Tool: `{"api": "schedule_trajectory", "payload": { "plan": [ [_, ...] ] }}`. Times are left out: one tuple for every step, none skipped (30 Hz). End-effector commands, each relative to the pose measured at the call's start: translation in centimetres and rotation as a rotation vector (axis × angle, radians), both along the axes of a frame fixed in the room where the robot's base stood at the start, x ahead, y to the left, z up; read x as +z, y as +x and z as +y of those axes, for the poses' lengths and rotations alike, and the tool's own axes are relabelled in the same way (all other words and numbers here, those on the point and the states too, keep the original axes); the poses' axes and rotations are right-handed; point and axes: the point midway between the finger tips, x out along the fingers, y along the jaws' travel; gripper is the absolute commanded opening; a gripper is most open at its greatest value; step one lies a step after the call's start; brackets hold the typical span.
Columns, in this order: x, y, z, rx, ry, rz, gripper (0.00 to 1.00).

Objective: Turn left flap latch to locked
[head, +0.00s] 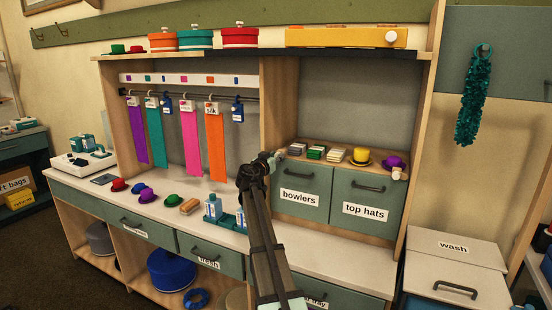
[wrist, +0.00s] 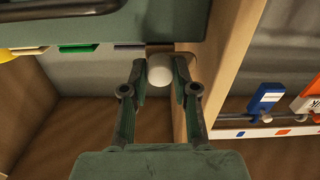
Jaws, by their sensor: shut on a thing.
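The left flap, labelled "bowlers" (head: 299,199), is a dark green panel that looks closed. Its latch has a round white knob (wrist: 159,71). In the wrist view the knob sits between my gripper's (wrist: 161,66) two dark fingers, which are shut on it, beside the upright wooden post (wrist: 205,75). In the head view my gripper (head: 268,160) is at the flap's upper left corner and hides most of this latch. I cannot tell the latch's exact angle. The right flap, labelled "top hats" (head: 365,211), has its own pale latch knob (head: 397,174) at its upper right corner.
Stacked cloths (head: 315,152), a yellow hat (head: 361,155) and a purple hat (head: 391,161) stand on the ledge above the flaps. Ribbons hang left of the post, including an orange one (head: 215,150). Blue bottles (head: 213,205) stand on the counter beside my arm.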

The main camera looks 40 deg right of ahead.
Motion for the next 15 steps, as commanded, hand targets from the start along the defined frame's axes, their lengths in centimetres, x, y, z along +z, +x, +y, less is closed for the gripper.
{"api": "schedule_trajectory", "payload": {
  "plan": [
    [0.04,0.07,-0.04,0.0,-0.004,0.004,0.0],
    [0.04,0.07,-0.05,0.0,-0.007,0.009,0.0],
    [0.02,0.08,-0.04,0.001,-0.011,0.018,0.0],
    [0.01,0.08,-0.05,0.001,-0.015,0.025,0.0],
    [0.0,0.09,-0.04,0.001,-0.019,0.033,0.0],
    [-0.02,0.1,-0.04,0.001,-0.026,0.047,0.0],
    [-0.04,0.11,-0.04,0.001,-0.031,0.058,0.0],
    [-0.06,0.11,-0.03,0.001,-0.039,0.073,0.0],
    [-0.1,0.12,-0.03,0.001,-0.05,0.095,0.0],
    [-0.12,0.13,-0.03,0.001,-0.059,0.112,0.0],
    [-0.14,0.16,-0.03,0.001,-0.069,0.132,0.0],
    [-0.18,0.16,-0.03,0.001,-0.083,0.16,0.0],
    [-0.19,0.18,-0.03,0.001,-0.094,0.182,0.0],
    [-0.2,0.19,-0.03,0.001,-0.106,0.205,0.0],
    [-0.19,0.2,-0.03,0.001,-0.122,0.238,0.0]
  ]
}}
